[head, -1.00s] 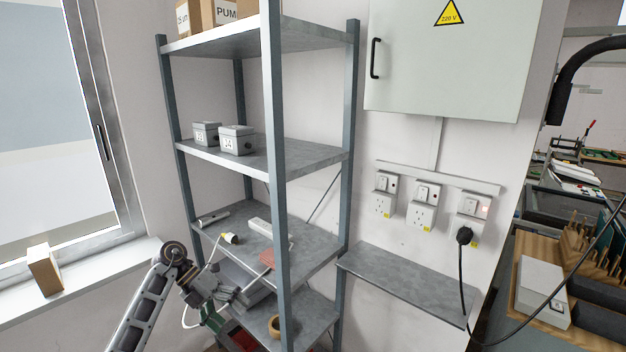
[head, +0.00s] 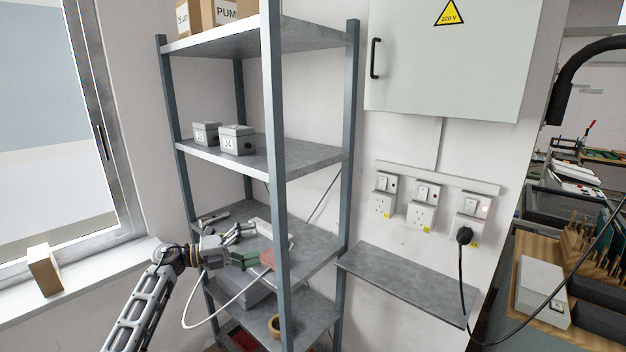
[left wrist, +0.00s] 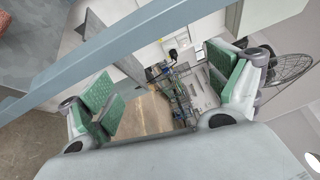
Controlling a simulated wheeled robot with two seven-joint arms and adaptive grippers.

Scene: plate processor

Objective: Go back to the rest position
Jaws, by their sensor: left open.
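My left gripper (head: 250,244) is at the left side of the metal shelf rack, over its third shelf. Its fingers point right, toward the front post. In the left wrist view its two green-padded fingers (left wrist: 160,92) are wide apart with nothing between them. A blue-grey rack post (left wrist: 150,45) crosses close in front of them. My right gripper is in neither view.
The rack (head: 275,180) stands close around the gripper. A white cable (head: 225,305) hangs in a loop below it. Grey boxes (head: 237,140) sit on the shelf above. A window sill (head: 100,265) lies left; a small wall shelf (head: 405,283) is right.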

